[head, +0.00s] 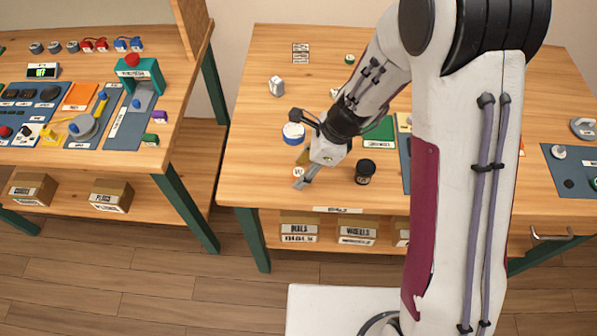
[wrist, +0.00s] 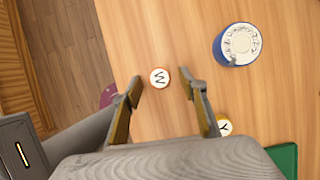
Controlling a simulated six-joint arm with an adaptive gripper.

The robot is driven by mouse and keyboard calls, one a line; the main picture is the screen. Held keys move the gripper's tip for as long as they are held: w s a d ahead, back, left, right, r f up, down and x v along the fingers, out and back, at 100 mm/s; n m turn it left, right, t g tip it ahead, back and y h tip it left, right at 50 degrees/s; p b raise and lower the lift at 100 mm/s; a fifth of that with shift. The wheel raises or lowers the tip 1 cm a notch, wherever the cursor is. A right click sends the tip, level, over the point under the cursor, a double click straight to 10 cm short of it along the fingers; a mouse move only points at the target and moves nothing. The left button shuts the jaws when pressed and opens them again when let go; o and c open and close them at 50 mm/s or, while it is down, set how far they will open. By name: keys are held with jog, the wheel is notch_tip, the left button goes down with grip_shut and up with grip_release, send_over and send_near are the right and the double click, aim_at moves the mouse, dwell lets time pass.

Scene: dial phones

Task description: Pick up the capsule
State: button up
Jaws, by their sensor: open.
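A small round white capsule marked W (wrist: 159,78), with a reddish rim, lies on the wooden table. My gripper (wrist: 161,84) is open and empty, with its fingertips on either side of this capsule in the picture. I cannot tell how far above it they are. In the head view the W capsule (head: 297,172) shows beside my gripper (head: 303,169), near the table's front edge. A similar round piece marked Y (wrist: 224,127), with a yellow rim, lies by the right finger, partly hidden by it.
A blue-rimmed white dial (wrist: 238,44) lies farther back, also in the head view (head: 293,133). A dark jar (head: 365,172) stands right of my gripper. A green board (head: 380,132) lies behind the jar.

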aim_at(303, 172)
jog(key=c, duration=1.2)
jog(key=shift+o, duration=0.2)
jog(key=shift+r, duration=0.15)
notch_tip(303, 172, up, 10)
dwell(0.4)
